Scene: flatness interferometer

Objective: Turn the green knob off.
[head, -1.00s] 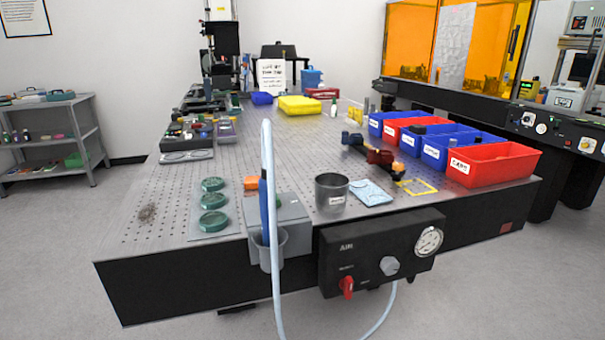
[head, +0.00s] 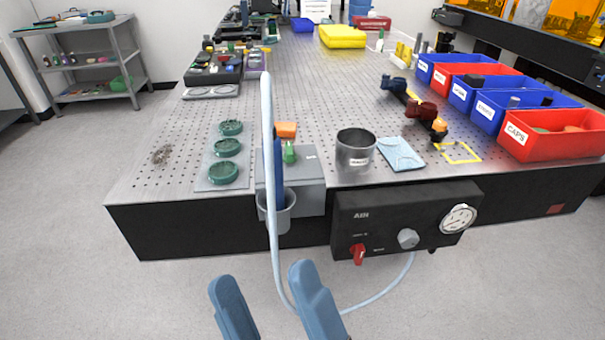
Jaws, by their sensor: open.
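A small green knob (head: 289,153) stands on top of the grey box (head: 309,192) at the front edge of the perforated table. An orange part (head: 286,130) shows just behind it. The hose and a blue handle stand just left of the knob. I cannot tell its setting. My gripper (head: 262,274) shows as two blue fingers at the bottom of the head view. It is open and empty, low in front of the table and well short of the knob. The pale hose (head: 268,130) passes through the view between the fingers.
A grey cup (head: 287,217) hangs on the box front. The black air panel (head: 384,232) has a red lever (head: 358,254), a grey knob (head: 408,238) and a gauge (head: 458,220). A metal beaker (head: 356,151) and green discs (head: 224,173) flank the box. Floor in front is clear.

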